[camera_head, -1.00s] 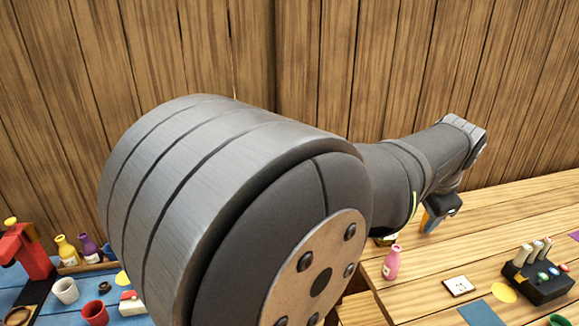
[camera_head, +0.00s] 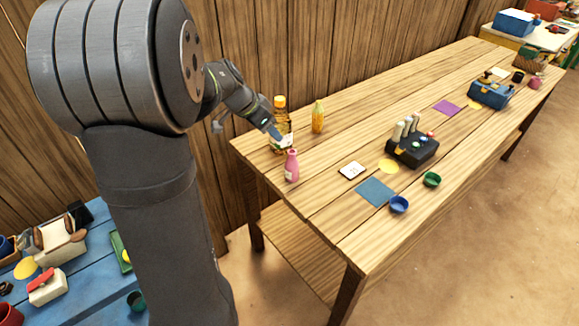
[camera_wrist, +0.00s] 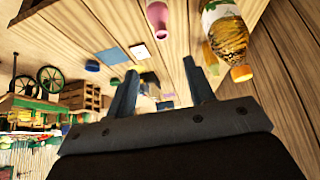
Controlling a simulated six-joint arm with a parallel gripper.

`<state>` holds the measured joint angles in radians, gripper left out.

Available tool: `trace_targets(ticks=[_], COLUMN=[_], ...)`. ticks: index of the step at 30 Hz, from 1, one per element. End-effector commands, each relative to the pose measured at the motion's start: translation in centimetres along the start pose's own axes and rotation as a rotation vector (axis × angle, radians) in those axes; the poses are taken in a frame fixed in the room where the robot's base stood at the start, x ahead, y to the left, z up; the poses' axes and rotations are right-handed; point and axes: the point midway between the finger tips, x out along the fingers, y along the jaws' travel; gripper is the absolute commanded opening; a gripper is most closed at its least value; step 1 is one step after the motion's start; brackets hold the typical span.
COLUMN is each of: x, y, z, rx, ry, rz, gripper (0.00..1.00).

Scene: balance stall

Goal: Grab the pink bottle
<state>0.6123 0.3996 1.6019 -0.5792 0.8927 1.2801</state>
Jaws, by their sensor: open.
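The pink bottle (camera_head: 291,166) stands upright near the left end of the wooden table in the head view. It also shows at the top of the wrist view (camera_wrist: 158,18), partly cut off by the frame edge. My gripper (camera_wrist: 162,66) is open, with nothing between its two blue-grey fingers. In the head view my gripper (camera_head: 277,134) is just behind and above the pink bottle, close to it; whether they touch cannot be told.
A bottle with an orange cap (camera_head: 280,112) stands right behind my gripper, and a yellow bottle (camera_head: 318,117) beside it. A white card (camera_head: 351,170), a blue square (camera_head: 375,192) and a black control box (camera_head: 413,148) lie to the right. The table's front left is clear.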

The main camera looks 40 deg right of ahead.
Motion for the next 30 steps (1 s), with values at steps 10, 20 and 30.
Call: trace_targets(ticks=[10,20,30], x=[4.9,11.1,13.3], y=[-0.7,-0.7,-0.5], z=[0.3,0.2,0.0], rx=[-0.009,-0.008,-0.008], ry=[0.022,0.022,0.024], rz=[0.002,0.001,0.0], gripper=[0.49,0.49,0.49])
